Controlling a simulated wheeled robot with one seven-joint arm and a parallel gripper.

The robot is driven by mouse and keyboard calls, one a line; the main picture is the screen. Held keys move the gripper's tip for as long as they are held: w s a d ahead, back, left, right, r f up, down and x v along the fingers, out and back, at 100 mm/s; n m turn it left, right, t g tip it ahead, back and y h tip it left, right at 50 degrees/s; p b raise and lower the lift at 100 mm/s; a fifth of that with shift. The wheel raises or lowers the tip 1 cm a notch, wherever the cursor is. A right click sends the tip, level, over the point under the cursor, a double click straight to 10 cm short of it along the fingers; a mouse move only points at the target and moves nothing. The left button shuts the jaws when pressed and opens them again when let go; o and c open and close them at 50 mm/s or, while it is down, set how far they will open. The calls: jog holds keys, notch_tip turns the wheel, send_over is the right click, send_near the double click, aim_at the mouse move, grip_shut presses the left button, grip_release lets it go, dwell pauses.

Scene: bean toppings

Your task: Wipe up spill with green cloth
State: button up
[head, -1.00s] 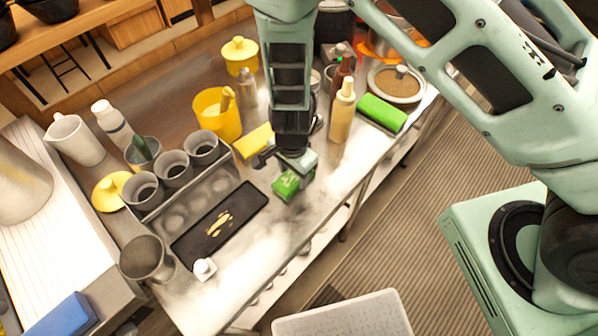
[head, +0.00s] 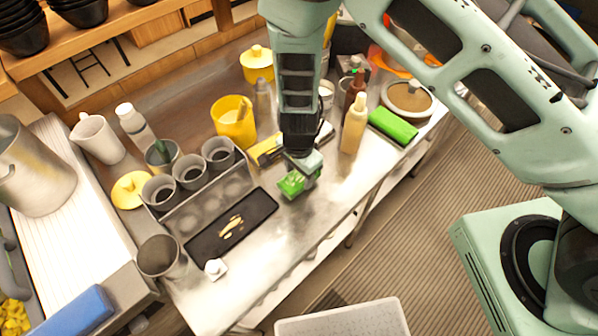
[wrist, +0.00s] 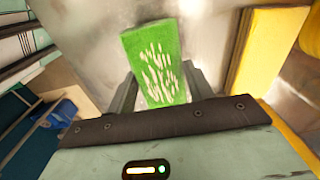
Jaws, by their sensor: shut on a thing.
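My gripper (head: 297,170) is shut on a green cloth (head: 291,185), low over the metal table, right of the black tray. In the wrist view the cloth (wrist: 133,50) is a flat green block with whitish streaks, between the two fingers of my gripper (wrist: 163,92). Whether it touches the table is unclear. A pale yellowish spill (head: 232,228) lies on the black tray (head: 262,206), apart from the cloth. Another green block (head: 393,126) lies farther right, near the table's edge.
Grey cups in a metal rack (head: 190,213) stand behind the tray. A yellow container (head: 233,122), a yellow block (head: 265,150) and a cream bottle (head: 354,124) stand behind my gripper. A small white object (head: 215,268) sits at the tray's front. Bare metal lies right of the tray.

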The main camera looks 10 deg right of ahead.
jog(key=shift+r+p, duration=2.35)
jog(key=shift+r, duration=0.65)
